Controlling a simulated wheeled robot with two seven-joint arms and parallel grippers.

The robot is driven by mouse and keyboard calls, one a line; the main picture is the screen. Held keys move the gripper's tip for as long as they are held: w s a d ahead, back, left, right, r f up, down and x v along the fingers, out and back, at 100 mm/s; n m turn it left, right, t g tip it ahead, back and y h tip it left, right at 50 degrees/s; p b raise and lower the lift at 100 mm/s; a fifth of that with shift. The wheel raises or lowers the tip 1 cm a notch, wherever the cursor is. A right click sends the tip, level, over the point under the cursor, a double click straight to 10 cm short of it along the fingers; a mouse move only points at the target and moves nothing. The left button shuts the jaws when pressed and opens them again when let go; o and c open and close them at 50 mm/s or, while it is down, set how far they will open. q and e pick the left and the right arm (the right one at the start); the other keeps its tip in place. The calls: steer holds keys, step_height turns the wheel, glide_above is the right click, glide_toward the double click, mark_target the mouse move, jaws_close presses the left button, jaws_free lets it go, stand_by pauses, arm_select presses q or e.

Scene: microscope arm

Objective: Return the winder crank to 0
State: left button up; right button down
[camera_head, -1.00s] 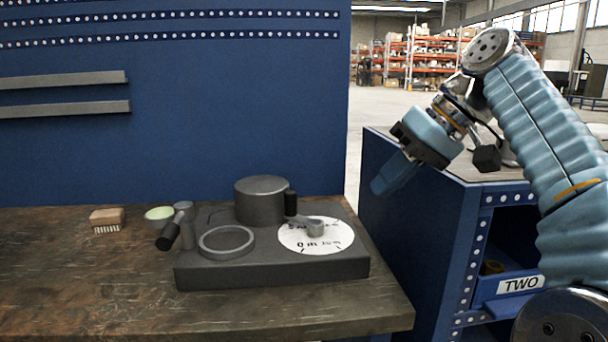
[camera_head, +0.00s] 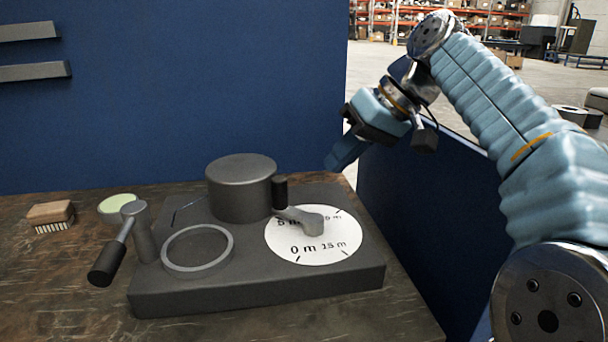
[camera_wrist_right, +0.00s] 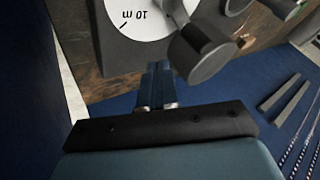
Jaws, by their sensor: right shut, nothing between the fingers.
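The winder crank (camera_head: 300,214) is a grey arm with an upright black handle (camera_head: 279,191), on a white dial (camera_head: 325,250) on a dark grey base. In the head view its handle end points up-left, near the partly covered "5 m" mark. The "0 m" mark is at the dial's lower left. My right gripper (camera_head: 338,163) is shut and empty behind and above the dial, apart from the crank. In the right wrist view the closed fingers (camera_wrist_right: 155,85) are near the dial (camera_wrist_right: 140,30), whose "10 m" shows upside down. My left gripper is out of view.
A grey drum (camera_head: 241,190) stands close left of the crank. A ring (camera_head: 197,248) and a lever with a black grip (camera_head: 108,262) are on the base's left. A blue panel rises behind.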

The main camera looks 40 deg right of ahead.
steer(key=x, duration=0.4)
steer(key=shift+s, duration=0.15)
steer(key=shift+w+a+r, duration=0.1)
steer(key=shift+w+a, duration=0.05)
steer(key=shift+a, duration=0.45)
steer(key=shift+w+a+r, duration=0.1)
steer(key=shift+w+a, duration=0.05)
steer(key=shift+a, duration=0.5)
steer(key=shift+w+a, duration=0.2)
steer(key=shift+a, duration=0.5)
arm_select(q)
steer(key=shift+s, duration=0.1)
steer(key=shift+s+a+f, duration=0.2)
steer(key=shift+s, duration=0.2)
arm_select(e)
steer(key=shift+a, duration=0.1)
arm_select(q)
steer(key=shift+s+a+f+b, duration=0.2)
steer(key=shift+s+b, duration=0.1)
steer(key=shift+b, duration=0.1)
arm_select(e)
steer(key=shift+a, duration=0.1)
